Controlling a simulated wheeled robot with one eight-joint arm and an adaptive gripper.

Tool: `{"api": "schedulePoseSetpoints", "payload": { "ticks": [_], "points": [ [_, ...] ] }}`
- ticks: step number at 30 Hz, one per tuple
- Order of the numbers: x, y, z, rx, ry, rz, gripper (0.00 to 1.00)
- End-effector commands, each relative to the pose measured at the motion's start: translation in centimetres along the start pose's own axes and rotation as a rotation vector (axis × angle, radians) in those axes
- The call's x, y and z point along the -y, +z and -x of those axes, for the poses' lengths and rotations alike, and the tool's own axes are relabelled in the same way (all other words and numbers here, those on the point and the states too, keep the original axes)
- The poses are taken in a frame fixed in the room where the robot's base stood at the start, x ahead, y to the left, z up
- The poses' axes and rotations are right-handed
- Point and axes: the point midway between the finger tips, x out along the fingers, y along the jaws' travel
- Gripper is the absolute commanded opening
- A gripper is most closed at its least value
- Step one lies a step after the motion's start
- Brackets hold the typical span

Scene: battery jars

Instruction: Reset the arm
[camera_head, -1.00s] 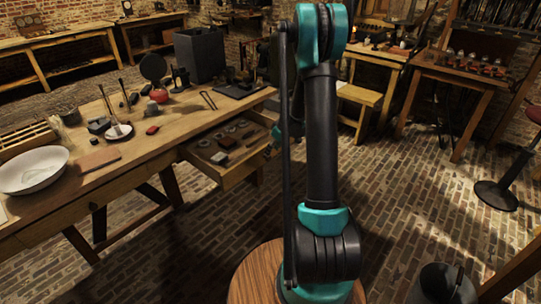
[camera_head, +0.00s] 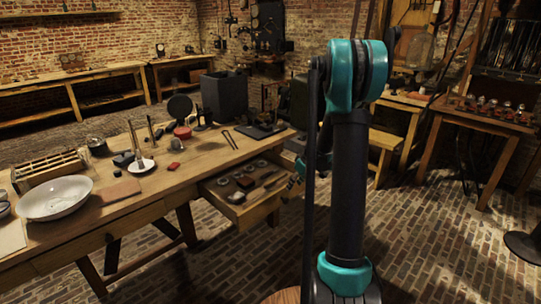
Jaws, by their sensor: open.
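My arm (camera_head: 349,190), with teal joints and dark links, stands upright right of the workbench. My gripper (camera_head: 291,186) shows only in part, small and dark, left of the arm at the right end of the open drawer. It is open, and I see nothing held in it. Its wrist, with a teal part, is partly hidden behind my upright arm link. I cannot tell whether it touches the drawer (camera_head: 238,214).
The wooden workbench (camera_head: 160,190) on the left bears a white bowl (camera_head: 56,198), a slotted wooden box (camera_head: 48,168) and a dark bin (camera_head: 224,96). The drawer juts out with small parts inside. A side table (camera_head: 484,116) stands right. Brick floor between is clear.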

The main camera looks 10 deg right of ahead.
Motion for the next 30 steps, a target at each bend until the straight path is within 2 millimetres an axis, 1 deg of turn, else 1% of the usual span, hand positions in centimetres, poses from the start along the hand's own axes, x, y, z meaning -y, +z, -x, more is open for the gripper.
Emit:
{"api": "schedulePoseSetpoints", "payload": {
  "ticks": [8,15,20,24,30],
  "points": [
    [5.7,2.4,4.3,0.023,0.038,-0.112,0.48],
    [10.6,5.7,7.5,0.037,0.082,-0.226,0.48],
    [13.9,8.4,9.1,0.039,0.112,-0.300,0.48],
    [16.5,11.0,10.2,0.040,0.138,-0.363,0.48],
    [19.9,15.0,11.1,0.033,0.177,-0.454,0.48]
  ]
}}
